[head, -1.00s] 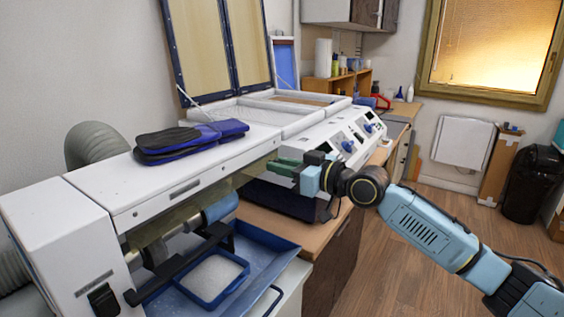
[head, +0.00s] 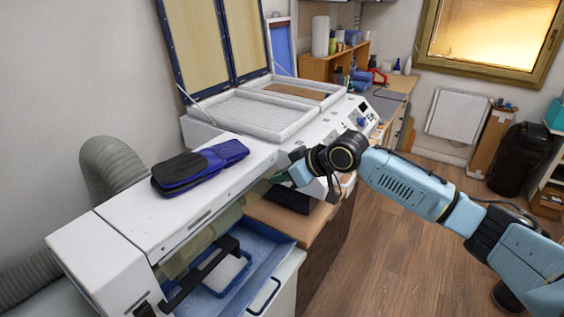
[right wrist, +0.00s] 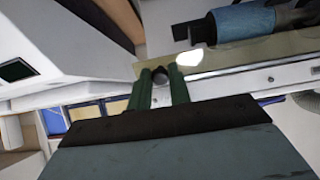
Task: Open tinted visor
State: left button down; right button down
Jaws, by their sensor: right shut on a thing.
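The tinted visor (head: 203,246) is a see-through olive panel along the front of the long white machine (head: 150,222). It hangs below the machine's white top edge. It also shows in the right wrist view (right wrist: 232,55). My right gripper (head: 284,177) is at the far end of the visor, just under that edge. In the right wrist view its green fingers (right wrist: 160,76) are shut around a small dark round knob (right wrist: 159,75) at the visor's corner. In the head view my fingertips are mostly hidden. My left gripper is not in view.
A blue tray (head: 270,252) sits below the visor. A press with a raised framed lid stands behind. The floor at right is open.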

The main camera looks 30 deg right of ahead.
jog(key=r+g+h, duration=0.1)
jog(key=g, duration=0.1)
jog(key=r+g+h, duration=0.1)
jog(key=g, duration=0.1)
jog(key=g+h+p, duration=0.1)
jog(key=g, duration=0.1)
jog(key=shift+w+a+r+h, duration=0.25)
jog(key=shift+w+r+h, duration=0.05)
jog(key=shift+w+r, duration=0.1)
jog(key=shift+w+a+r+g+h, duration=0.15)
jog(key=shift+g+h, duration=0.35)
jog(key=shift+g, duration=0.5)
jog(key=shift+w+a+r+g+h, duration=0.2)
jog(key=shift+g+h, duration=0.3)
jog(key=shift+g, duration=0.5)
jog(key=shift+d, duration=0.15)
jog(key=c, duration=1.3)
grip_release()
jog(key=shift+r, duration=0.1)
